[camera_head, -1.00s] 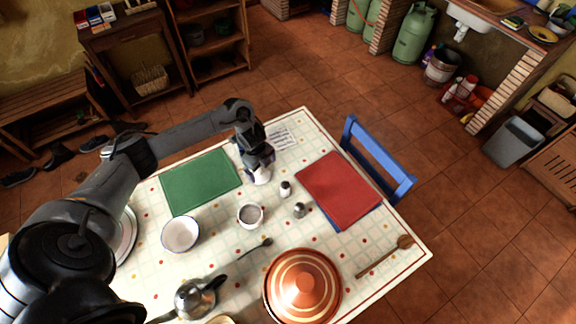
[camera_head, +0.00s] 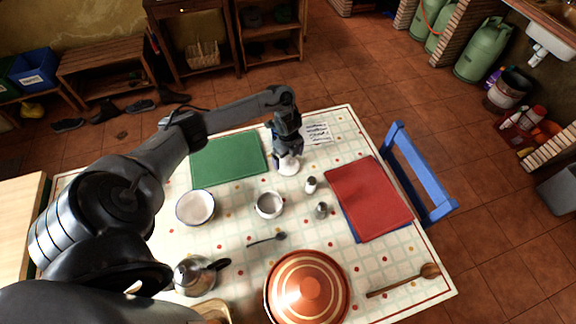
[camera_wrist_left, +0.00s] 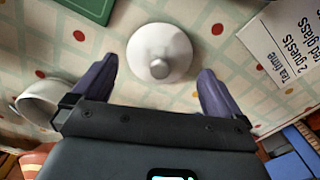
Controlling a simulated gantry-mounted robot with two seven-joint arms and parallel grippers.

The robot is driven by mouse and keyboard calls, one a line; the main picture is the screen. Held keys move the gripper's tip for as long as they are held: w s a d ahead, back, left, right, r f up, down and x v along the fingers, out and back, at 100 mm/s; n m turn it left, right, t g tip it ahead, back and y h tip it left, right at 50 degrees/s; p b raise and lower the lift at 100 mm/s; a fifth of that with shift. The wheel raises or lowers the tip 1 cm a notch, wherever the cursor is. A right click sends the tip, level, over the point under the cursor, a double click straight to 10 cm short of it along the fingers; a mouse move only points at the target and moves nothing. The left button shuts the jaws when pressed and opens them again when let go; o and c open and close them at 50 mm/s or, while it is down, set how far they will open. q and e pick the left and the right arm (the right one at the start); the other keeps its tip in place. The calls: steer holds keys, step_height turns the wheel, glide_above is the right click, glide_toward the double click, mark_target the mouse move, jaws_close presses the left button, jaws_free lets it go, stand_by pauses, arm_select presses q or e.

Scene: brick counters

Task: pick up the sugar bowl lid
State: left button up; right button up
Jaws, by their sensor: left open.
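The sugar bowl lid (camera_wrist_left: 160,52) is white and round with a small knob, lying on the tablecloth. It shows in the left wrist view between and just beyond the fingertips of my left gripper (camera_wrist_left: 154,80). In the head view the lid (camera_head: 289,165) is right below my left gripper (camera_head: 288,152), partly covered by it. The gripper is open and empty, its two dark fingers on either side of the lid. The white sugar bowl (camera_head: 269,206) stands uncovered nearer the front, and its side shows in the left wrist view (camera_wrist_left: 42,100). My right gripper is not in view.
A green placemat (camera_head: 229,161) lies left of the lid and a red one (camera_head: 369,197) right. Two small shakers (camera_head: 311,185) stand between lid and red mat. A printed card (camera_head: 318,133) lies behind.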

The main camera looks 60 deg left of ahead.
arm_select(q)
steer(key=shift+f, duration=1.5)
